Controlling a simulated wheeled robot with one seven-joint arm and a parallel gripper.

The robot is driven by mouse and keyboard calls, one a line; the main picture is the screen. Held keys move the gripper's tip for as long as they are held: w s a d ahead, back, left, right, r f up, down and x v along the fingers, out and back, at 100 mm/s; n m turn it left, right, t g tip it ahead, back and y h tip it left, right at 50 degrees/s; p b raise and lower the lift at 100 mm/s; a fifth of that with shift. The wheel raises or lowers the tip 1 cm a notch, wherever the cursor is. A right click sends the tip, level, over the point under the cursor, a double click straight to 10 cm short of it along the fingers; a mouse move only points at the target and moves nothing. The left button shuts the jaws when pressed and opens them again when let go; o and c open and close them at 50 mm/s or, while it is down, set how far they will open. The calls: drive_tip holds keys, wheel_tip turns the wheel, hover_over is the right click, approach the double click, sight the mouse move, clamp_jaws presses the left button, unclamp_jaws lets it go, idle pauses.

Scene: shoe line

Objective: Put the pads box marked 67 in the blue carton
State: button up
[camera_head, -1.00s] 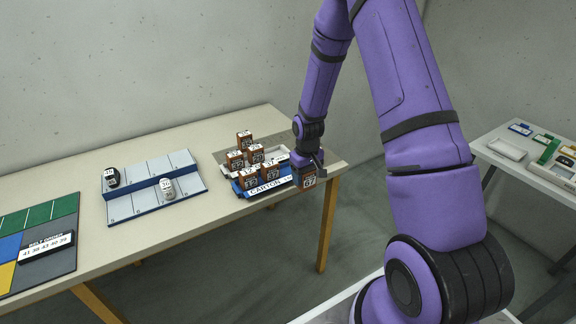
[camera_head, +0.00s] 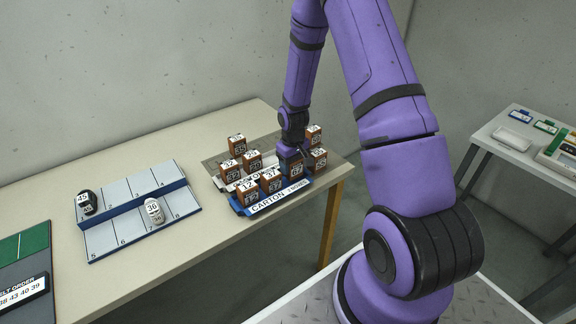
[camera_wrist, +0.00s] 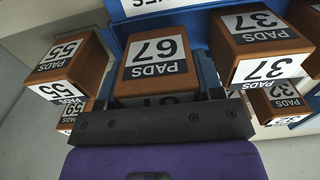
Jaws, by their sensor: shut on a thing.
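My gripper (camera_head: 290,152) is shut on the brown pads box marked 67 (camera_head: 295,169). In the wrist view, the box's label (camera_wrist: 157,58) reads 67 PADS. The blue carton (camera_head: 238,207) is on the table's right part, with a white CARTON label along its front. The held box is at the carton's right end, beside a box marked 37 (camera_wrist: 262,35). Blue carton parts show on both sides of it in the wrist view. Whether it rests on the carton floor is hidden. A box marked 12 (camera_head: 250,191) stands further left in the carton.
Several other pads boxes stand behind the carton, such as one at the left (camera_head: 230,171). A box marked 55 (camera_wrist: 70,66) is close beside the held box. A blue-edged shoe rack (camera_head: 125,205) is to the left, with clear table between.

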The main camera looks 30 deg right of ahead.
drive_tip(key=shift+f, duration=1)
drive_tip(key=shift+f, duration=0.15)
drive_tip(key=o, duration=0.9)
drive_tip(key=shift+o, duration=0.2)
